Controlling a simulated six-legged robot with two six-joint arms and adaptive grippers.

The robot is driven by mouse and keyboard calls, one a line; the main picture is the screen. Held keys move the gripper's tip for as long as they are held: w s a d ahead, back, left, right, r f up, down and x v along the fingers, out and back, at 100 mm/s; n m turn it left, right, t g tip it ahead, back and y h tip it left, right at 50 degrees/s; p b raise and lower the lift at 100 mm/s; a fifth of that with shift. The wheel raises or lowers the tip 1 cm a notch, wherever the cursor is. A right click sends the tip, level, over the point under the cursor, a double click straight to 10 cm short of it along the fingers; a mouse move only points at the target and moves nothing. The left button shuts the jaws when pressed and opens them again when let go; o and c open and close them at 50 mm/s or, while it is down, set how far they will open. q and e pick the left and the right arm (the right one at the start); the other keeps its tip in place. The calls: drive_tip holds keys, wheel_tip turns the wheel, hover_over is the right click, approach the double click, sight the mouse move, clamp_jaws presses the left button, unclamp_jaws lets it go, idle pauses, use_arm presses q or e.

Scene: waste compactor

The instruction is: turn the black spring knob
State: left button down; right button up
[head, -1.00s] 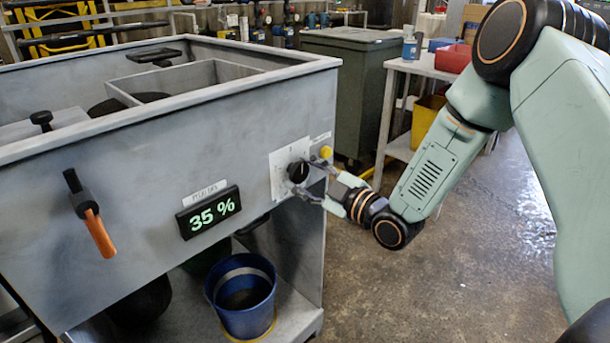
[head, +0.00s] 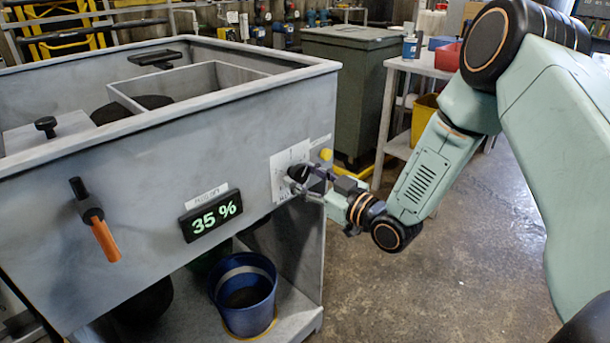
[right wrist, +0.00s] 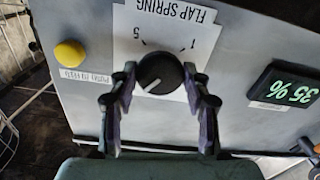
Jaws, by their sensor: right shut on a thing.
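The black spring knob (head: 299,172) sits on a white label plate on the front of the grey compactor (head: 130,150), near its right corner. In the right wrist view the knob (right wrist: 160,73) shows below the words "FLAP SPRING", with its white pointer line aimed down and left. My right gripper (head: 306,180) has its fingers on both sides of the knob and is shut on it; the right wrist view shows the two fingertips (right wrist: 160,78) at the knob's sides. My left gripper is not in view.
A yellow button (head: 326,154) is close to the right of the knob. A display (head: 211,215) reads 35 %. An orange-handled lever (head: 104,238) is at the left of the front. A blue bucket (head: 245,292) stands below.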

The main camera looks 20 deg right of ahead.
drive_tip(key=shift+m, duration=0.9)
drive_tip(key=o, duration=1.1)
drive_tip(key=shift+o, duration=0.2)
drive_tip(key=v, duration=1.2)
